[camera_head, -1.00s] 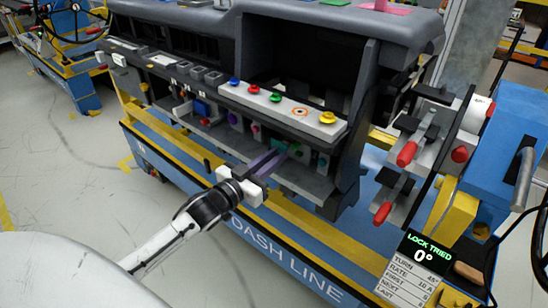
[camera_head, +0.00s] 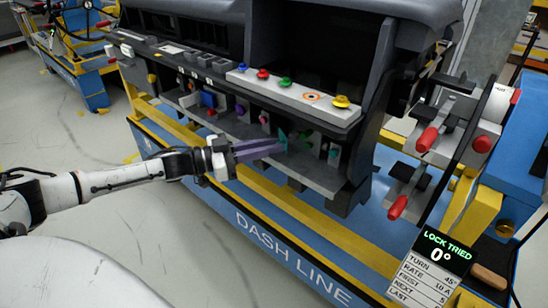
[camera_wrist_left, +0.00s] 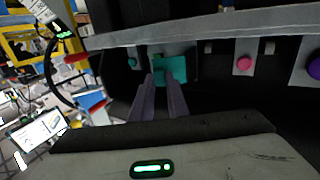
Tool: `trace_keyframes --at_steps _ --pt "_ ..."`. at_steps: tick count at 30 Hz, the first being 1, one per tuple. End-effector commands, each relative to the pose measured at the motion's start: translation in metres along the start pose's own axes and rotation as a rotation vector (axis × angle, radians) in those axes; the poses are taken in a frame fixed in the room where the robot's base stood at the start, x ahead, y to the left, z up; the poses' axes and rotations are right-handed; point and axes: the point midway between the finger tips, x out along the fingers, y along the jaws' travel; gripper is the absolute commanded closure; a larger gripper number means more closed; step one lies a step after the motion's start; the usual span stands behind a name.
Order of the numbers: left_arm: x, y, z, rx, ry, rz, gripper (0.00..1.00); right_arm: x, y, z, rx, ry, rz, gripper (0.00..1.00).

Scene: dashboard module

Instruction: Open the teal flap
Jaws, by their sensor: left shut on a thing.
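The teal flap (camera_head: 283,138) is in the row of small compartments under the white button strip on the dashboard module. In the left wrist view the teal flap (camera_wrist_left: 175,67) shows as a flat teal panel just ahead of the fingers. My left gripper (camera_head: 281,147) comes in from the left with its long purple fingers reaching to the flap. In the wrist view its fingertips (camera_wrist_left: 161,80) are at the flap's lower edge, shut on it. The exact grip on the edge is partly hidden. My right gripper is in no view.
A white strip with coloured knobs (camera_head: 300,95) sits just above the compartments. Purple (camera_head: 241,111) and pink (camera_head: 264,118) knobs are in neighbouring compartments to the left. Red-handled clamps (camera_head: 427,139) stand at the right. A yellow rail (camera_head: 310,222) runs below the module.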

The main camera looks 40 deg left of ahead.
Motion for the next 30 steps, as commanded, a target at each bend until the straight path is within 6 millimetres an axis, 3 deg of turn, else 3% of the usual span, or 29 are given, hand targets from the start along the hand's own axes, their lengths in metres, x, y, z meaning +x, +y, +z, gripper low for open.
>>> trace_keyframes --at_steps 1,9,25,26,27,30 --pt "-0.001 -0.003 0.005 0.006 0.001 0.025 1.00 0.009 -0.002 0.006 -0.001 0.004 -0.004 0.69" --pt "-0.005 -0.007 0.002 0.002 0.002 0.121 1.00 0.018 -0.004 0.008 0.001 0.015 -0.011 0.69" --pt "-0.006 -0.006 -0.001 0.000 0.003 0.147 1.00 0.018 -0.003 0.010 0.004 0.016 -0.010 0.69" --pt "-0.006 -0.006 -0.001 0.000 0.003 0.147 0.83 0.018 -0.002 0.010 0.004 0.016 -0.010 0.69" --pt "-0.006 -0.006 -0.001 0.000 0.003 0.147 0.76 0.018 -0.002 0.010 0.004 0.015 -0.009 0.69" --pt "-0.006 -0.006 -0.001 0.000 0.003 0.147 0.67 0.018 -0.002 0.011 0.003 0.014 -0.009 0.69"
